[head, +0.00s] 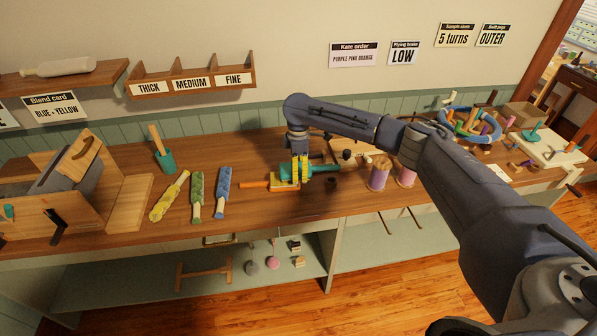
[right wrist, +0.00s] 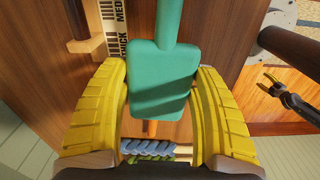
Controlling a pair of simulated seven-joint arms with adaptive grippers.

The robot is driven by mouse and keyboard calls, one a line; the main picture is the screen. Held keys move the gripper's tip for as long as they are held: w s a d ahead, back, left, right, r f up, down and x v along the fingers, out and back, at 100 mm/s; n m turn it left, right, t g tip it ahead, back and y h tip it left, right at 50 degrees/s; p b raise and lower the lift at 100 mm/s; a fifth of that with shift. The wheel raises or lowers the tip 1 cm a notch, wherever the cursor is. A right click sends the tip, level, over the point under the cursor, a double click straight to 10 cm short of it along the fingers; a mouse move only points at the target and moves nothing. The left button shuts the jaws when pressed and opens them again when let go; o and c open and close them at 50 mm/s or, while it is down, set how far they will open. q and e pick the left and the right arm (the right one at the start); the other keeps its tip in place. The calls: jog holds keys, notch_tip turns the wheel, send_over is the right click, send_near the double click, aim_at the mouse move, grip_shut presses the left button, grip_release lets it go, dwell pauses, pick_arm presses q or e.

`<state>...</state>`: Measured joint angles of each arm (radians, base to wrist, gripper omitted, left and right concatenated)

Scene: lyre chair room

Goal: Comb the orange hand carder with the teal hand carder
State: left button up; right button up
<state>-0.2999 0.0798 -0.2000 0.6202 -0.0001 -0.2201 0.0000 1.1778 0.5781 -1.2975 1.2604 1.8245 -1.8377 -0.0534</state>
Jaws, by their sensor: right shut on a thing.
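My right gripper (head: 300,170) is shut on the teal hand carder (head: 318,170), whose handle points right in the head view. In the right wrist view the teal paddle (right wrist: 160,80) fills the space between the yellow fingers. The orange hand carder (head: 285,186) lies on the bench under and beside the teal one, its orange handle (head: 253,184) pointing left. The teal paddle hides most of it in the right wrist view, and I cannot tell whether the two touch. My left gripper (right wrist: 271,87) shows small in the right wrist view, apparently open and empty above the floor.
Yellow, green and blue wool rolls (head: 222,193) lie left of the carders. A drum carder (head: 75,185) and a teal cup (head: 165,161) stand farther left. The bench (head: 300,215) is clear in front of the carders.

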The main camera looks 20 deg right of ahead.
aim_at(278, 180)
jog(key=shift+r, duration=0.4)
jog(key=shift+w+a+f, duration=0.35)
jog(key=shift+a, duration=0.75)
jog(key=shift+w+a+f, duration=0.3)
jog(key=shift+a+f, duration=0.1)
jog(key=shift+a, duration=0.7)
jog(key=shift+w+a+f, duration=0.35)
jog(key=shift+a, duration=0.75)
jog(key=shift+f, duration=0.45)
jog(key=shift+d, duration=0.1)
jog(key=shift+s+d, duration=0.35)
jog(key=shift+d, duration=0.75)
jog(key=shift+s+d, duration=0.3)
jog(key=shift+d, duration=0.75)
jog(key=shift+s+d, duration=0.35)
jog(key=shift+d, duration=0.75)
jog(key=shift+r, duration=0.15)
